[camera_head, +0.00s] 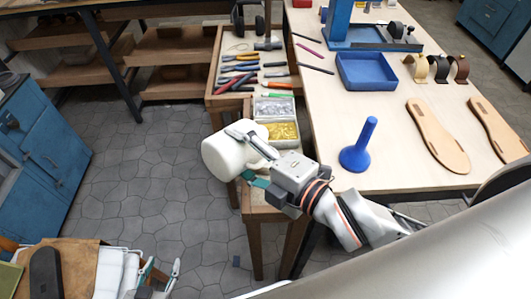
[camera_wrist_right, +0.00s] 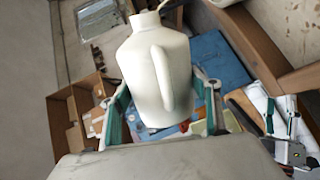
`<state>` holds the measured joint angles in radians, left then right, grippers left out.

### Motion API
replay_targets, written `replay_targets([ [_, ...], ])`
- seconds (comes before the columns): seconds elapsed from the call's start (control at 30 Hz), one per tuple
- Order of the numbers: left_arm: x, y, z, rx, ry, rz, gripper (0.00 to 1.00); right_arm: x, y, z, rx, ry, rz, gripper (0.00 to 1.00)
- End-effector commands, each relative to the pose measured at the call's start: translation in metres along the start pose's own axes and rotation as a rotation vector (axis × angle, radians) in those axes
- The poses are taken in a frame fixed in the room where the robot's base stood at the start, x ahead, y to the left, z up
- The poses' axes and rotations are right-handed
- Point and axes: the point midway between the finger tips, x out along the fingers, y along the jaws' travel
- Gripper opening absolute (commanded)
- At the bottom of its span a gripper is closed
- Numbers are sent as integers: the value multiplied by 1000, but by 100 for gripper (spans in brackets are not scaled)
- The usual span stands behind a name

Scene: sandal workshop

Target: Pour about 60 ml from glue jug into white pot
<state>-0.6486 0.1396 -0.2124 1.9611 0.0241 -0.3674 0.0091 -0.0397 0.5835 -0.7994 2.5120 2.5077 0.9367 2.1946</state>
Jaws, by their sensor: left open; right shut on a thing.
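The glue jug (camera_head: 222,158) is a white, rounded vessel. In the right wrist view the jug (camera_wrist_right: 150,70) shows its narrow neck and side handle. My right gripper (camera_wrist_right: 160,105) has its green-padded fingers on both sides of the jug body. In the head view my right gripper (camera_head: 252,145) holds the jug in the air left of the bench; its tilt and contents cannot be told. My left gripper (camera_head: 160,274) is open and empty at the lower left. I cannot make out a white pot with certainty in either view.
The pale workbench (camera_head: 390,170) carries a blue funnel-shaped object (camera_head: 358,155), a blue tray (camera_head: 366,71) and sandal soles (camera_head: 437,135). A tool tray (camera_head: 254,50) and a bin of yellow pieces (camera_head: 283,131) stand left of it. Open tiled floor (camera_head: 150,170) lies at centre left.

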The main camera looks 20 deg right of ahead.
Motion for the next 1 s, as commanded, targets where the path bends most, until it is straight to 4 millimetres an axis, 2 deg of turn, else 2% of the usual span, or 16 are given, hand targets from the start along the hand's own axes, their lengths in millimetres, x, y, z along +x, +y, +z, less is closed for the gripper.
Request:
replay_targets([
  [1.0,-3,-1,-7,1,5,-1,43,-1,8,0,34,7,2,31],
])
